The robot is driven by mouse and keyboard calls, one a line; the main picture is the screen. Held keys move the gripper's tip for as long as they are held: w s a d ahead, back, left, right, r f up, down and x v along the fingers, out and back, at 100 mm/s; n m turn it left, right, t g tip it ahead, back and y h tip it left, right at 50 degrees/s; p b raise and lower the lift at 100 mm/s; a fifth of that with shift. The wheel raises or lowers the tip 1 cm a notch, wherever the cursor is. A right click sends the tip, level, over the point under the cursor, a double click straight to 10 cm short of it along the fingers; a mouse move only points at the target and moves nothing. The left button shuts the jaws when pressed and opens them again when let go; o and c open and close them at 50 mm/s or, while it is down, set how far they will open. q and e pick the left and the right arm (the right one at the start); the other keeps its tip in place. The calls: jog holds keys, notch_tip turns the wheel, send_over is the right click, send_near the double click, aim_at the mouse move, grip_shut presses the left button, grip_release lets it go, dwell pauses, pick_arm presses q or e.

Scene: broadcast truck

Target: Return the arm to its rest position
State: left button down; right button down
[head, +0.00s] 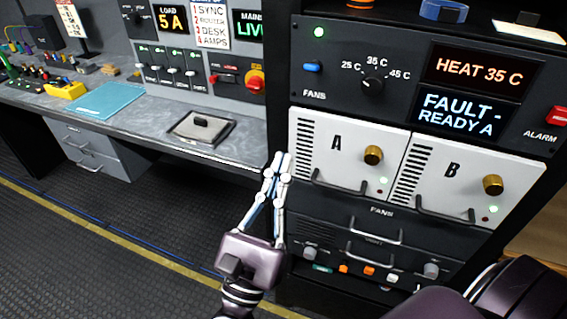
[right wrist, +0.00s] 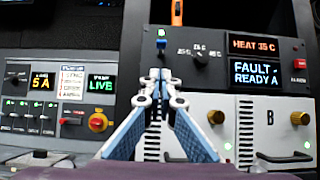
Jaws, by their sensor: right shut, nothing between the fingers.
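My right gripper (head: 277,163) is shut and empty in the head view. It is raised in front of the equipment rack, just left of fan module A (head: 340,158). In the right wrist view its closed fingertips (right wrist: 160,80) point toward the rack panel, with nothing between them. A dark purple part of my own arm shows at the lower right of the head view. My left gripper is not in view.
The rack panel holds a dial (head: 372,84), a heat display (head: 478,69) and a fault display (head: 460,112). Fan module B (head: 447,185) sits right of A; both have protruding handles. A grey desk (head: 165,130) stands left. Floor (head: 90,245) at lower left is clear.

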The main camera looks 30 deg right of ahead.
dwell(0.3)
